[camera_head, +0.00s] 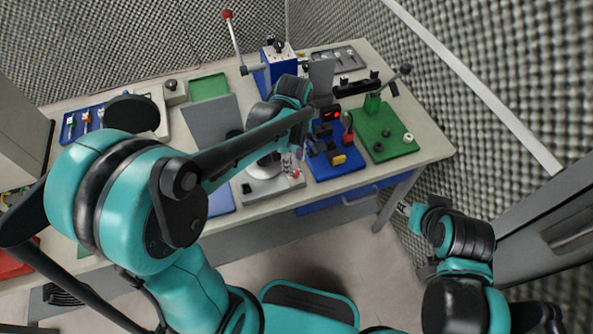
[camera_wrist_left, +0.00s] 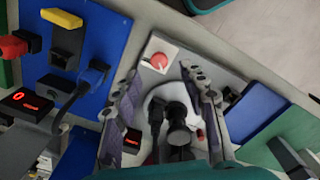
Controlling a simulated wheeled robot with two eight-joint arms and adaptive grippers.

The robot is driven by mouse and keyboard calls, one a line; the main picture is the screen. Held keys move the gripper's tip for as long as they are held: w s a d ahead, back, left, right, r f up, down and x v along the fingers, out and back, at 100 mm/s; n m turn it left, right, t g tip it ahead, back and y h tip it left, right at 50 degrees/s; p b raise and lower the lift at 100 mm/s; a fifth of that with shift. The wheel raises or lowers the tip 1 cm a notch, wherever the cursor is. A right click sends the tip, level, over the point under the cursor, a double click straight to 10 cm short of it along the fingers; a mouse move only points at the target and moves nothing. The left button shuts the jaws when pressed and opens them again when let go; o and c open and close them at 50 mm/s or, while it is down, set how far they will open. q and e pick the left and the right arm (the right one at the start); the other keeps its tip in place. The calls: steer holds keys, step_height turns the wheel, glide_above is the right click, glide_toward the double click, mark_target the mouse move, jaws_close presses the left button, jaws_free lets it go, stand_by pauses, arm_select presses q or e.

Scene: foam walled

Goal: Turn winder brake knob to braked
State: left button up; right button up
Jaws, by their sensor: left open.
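The winder appears to be the pale grey unit (camera_head: 268,187) at the front edge of the bench, under my left arm in the head view. In the left wrist view its base (camera_wrist_left: 178,68) has a red button in one corner, a white round part (camera_wrist_left: 163,95) and a black knob-like part (camera_wrist_left: 178,122). I cannot tell which part is the brake knob or how it is set. My left gripper (camera_wrist_left: 165,88) is open, its fingers either side of the white and black parts; contact is unclear. My right gripper (camera_head: 403,209) hangs beyond the bench's front right; its jaw state is unclear.
A blue board (camera_head: 335,168) with a red display, yellow block and cable lies right of the winder. Beyond it is a green board (camera_head: 388,143). A lever press (camera_head: 279,62) stands behind. A grey foam wall (camera_head: 480,130) borders the right side.

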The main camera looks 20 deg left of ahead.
mark_target(295, 171)
arm_select(q)
step_height(295, 171, down, 5)
steer(key=shift+r+b, duration=0.15)
steer(key=shift+b, duration=0.55)
jaws_close()
